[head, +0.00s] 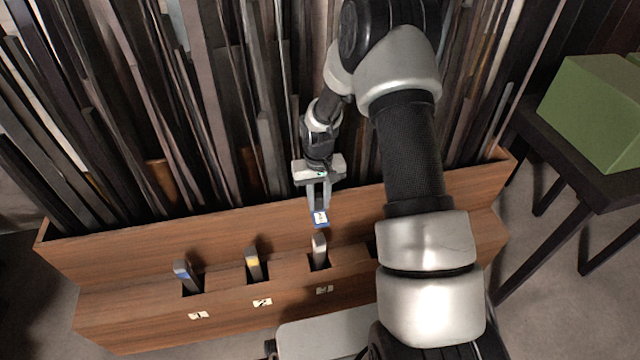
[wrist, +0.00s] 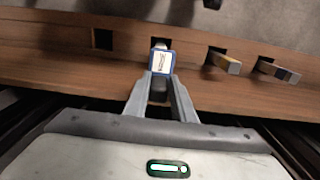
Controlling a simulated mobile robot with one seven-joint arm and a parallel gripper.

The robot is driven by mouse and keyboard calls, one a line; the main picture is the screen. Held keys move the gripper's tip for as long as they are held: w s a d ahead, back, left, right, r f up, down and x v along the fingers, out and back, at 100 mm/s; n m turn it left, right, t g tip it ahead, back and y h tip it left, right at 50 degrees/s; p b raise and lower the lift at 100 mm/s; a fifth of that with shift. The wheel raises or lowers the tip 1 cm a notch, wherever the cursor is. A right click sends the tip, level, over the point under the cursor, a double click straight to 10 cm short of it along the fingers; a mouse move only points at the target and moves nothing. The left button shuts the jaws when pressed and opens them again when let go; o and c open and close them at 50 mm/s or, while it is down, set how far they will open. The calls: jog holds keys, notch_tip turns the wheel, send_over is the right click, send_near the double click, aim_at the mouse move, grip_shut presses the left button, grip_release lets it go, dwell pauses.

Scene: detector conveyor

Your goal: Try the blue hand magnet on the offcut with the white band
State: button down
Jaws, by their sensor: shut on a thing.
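My gripper (head: 318,203) is shut on the blue hand magnet (head: 320,218), a small blue block with a white label. In the wrist view the magnet (wrist: 162,63) sits between the fingertips (wrist: 159,84). A pale-topped offcut (head: 319,249) stands in the slot labelled 3, just in front of and below the magnet in the head view. Its end (wrist: 160,43) shows just beyond the magnet in the wrist view, mostly hidden. I cannot tell whether they touch. An offcut with a yellow band (head: 253,263) stands in slot 2, one with a blue band (head: 184,272) in slot 1.
The slots are in a stepped wooden rack (head: 130,255). An empty square slot (wrist: 102,39) shows at left in the wrist view; my arm covers that area in the head view. Many upright strips stand behind. A green box (head: 592,110) sits on a dark table at right.

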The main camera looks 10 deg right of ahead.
aim_at(319, 212)
jog(key=shift+f+b, duration=2.15)
jog(key=shift+f, duration=1.55)
jog(key=shift+f+b, duration=0.8)
jog(key=shift+f, duration=0.2)
jog(key=shift+r, duration=0.1)
jog(key=shift+r+p, duration=3.15)
jog(key=shift+r, duration=1.8)
jog(key=shift+r, duration=0.1)
